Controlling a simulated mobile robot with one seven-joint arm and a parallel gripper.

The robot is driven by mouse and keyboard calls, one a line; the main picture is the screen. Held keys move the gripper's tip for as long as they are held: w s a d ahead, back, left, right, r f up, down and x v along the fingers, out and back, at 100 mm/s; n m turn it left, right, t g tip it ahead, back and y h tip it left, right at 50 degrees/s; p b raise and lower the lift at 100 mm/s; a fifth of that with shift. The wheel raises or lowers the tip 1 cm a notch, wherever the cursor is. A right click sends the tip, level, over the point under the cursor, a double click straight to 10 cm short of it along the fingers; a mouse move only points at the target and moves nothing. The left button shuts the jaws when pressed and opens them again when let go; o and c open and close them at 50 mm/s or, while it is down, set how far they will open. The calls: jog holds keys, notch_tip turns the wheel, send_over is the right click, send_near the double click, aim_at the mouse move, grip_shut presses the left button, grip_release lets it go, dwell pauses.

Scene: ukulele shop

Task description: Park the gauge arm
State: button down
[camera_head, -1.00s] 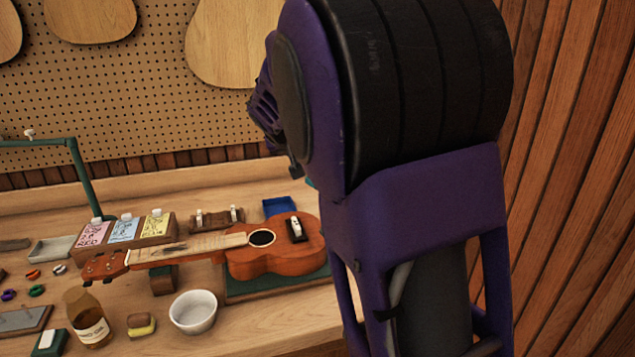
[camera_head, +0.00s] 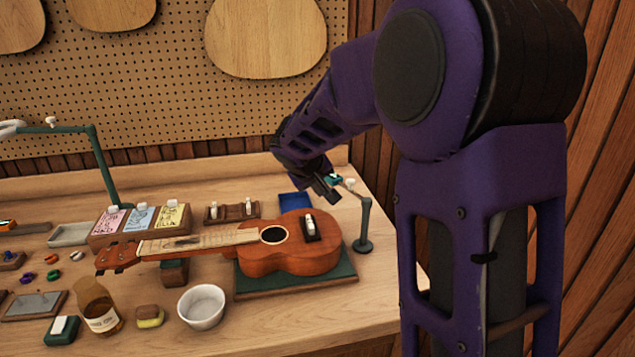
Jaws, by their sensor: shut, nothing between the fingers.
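A small dark green post (camera_head: 365,222) stands on the bench's right side, beside the ukulele's body. A thin arm (camera_head: 357,193) with a white knob (camera_head: 350,183) reaches left from its top, toward a small teal part (camera_head: 334,180); this looks like the gauge arm. My gripper (camera_head: 326,191) is shut above the upper edge of the ukulele's body, pointing down and right, close to the teal part. I cannot tell whether they touch. The orange-brown ukulele (camera_head: 285,255) lies on a green mat, its neck to the left.
A taller green jointed arm (camera_head: 98,160) stands at the back left. A blue tray (camera_head: 294,203), labelled boxes (camera_head: 143,217), a white bowl (camera_head: 202,306) and an amber bottle (camera_head: 97,305) are on the bench (camera_head: 260,325). A pegboard is behind.

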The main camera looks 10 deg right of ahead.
aim_at(342, 186)
jog(key=x, duration=0.4)
jog(key=shift+w+d+r+p, duration=0.2)
jog(key=shift+d+p, duration=0.05)
jog(key=shift+d, duration=0.35)
jog(key=shift+w+d+r+p, duration=0.15)
jog(key=shift+w+d+p, duration=0.1)
jog(key=shift+d, duration=0.35)
jog(key=shift+w+d+r+p, duration=0.2)
jog(key=shift+d, duration=0.4)
jog(key=m+h+b, duration=0.1)
jog(key=b, duration=0.1)
jog(key=w+d+m+g+b, duration=0.1)
jog(key=m+b, duration=0.1)
jog(key=shift+w+d+f+h, duration=0.25)
jog(key=shift+d+f+h, duration=0.05)
jog(key=shift+h, duration=0.1)
jog(key=shift+w+d+r+m+g+h+b, duration=0.15)
jog(key=shift+d+r+m+g+h+b, duration=0.25)
jog(key=shift+d+m+g, duration=0.4)
jog(key=shift+a+f, duration=0.15)
jog(key=shift+a, duration=0.05)
